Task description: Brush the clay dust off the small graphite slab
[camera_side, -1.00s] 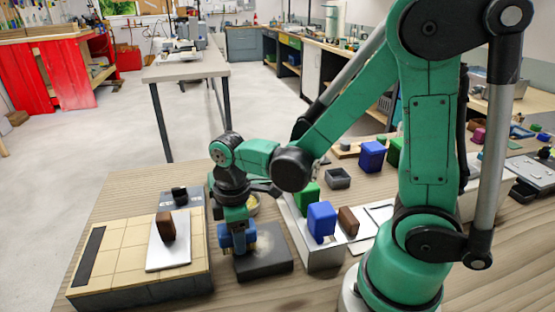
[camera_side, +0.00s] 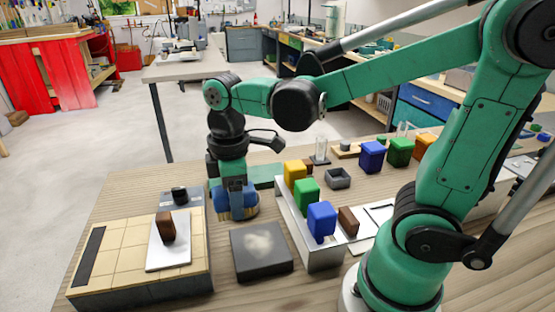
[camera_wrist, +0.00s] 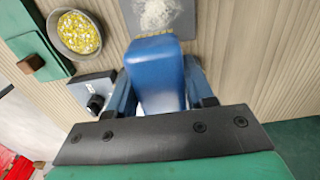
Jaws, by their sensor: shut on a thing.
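The graphite slab (camera_side: 272,266) is a dark square block on the wooden table, with a pale dust patch near the middle of its top. It also shows at the top of the wrist view (camera_wrist: 186,22), with speckled whitish dust. My gripper (camera_side: 236,188) is shut on a blue brush (camera_wrist: 157,75), which points down. In the side view, my gripper and the brush are behind the slab, apart from it.
A bowl of yellow and white bits (camera_wrist: 75,33) is at upper left in the wrist view. Left of the slab is a tiled board (camera_side: 120,262) with a white plate and brown block. Right is a metal rack (camera_side: 322,258) with yellow, green and blue blocks.

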